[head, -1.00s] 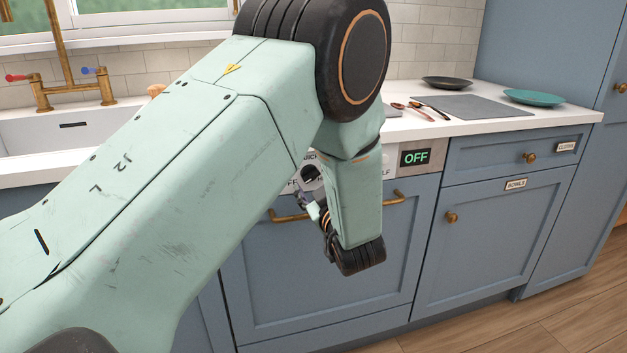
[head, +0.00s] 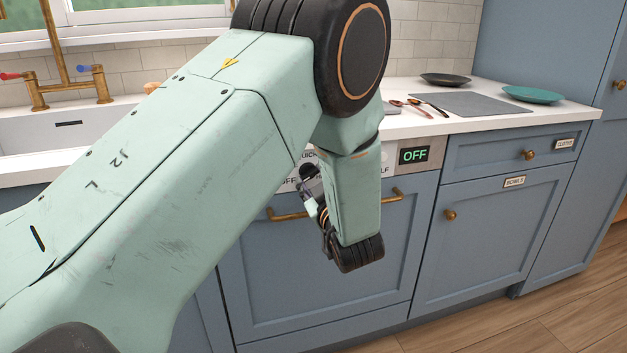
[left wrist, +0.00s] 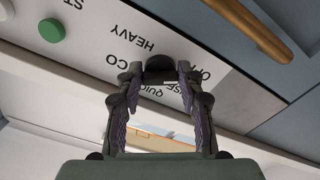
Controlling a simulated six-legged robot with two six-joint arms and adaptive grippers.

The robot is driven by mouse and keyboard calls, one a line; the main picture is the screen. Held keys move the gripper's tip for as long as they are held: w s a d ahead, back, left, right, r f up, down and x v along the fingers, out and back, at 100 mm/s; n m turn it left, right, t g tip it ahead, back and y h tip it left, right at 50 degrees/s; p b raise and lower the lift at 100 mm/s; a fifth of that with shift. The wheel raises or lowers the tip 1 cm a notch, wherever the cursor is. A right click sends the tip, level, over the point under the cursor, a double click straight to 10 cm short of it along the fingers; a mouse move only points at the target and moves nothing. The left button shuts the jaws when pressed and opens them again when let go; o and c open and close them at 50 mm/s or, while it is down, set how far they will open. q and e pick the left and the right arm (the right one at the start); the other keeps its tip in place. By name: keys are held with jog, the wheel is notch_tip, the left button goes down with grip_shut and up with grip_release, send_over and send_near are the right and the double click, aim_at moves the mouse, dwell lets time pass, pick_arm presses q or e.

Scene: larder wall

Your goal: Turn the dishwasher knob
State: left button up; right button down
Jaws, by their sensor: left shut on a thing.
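The dishwasher knob (left wrist: 160,68) is a dark round knob on a pale control panel with printed words around it. My left gripper (left wrist: 159,75) is shut on it, with one fingertip on each side in the left wrist view. In the head view my left gripper (head: 314,192) reaches the panel from below, and my forearm hides part of the panel. The dishwasher display (head: 415,156) reads OFF in green. The knob's pointer is too small to read. My right gripper is not in view.
A brass handle bar (head: 288,216) crosses the dishwasher door just below the panel. A green button (left wrist: 52,30) sits on the panel. The white counter (head: 465,122) above carries plates, spoons and a grey mat. Drawer and cupboard fronts stand to the right.

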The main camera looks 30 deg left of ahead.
pick_arm(q)
jog(key=shift+c, duration=1)
jog(key=shift+r, duration=0.1)
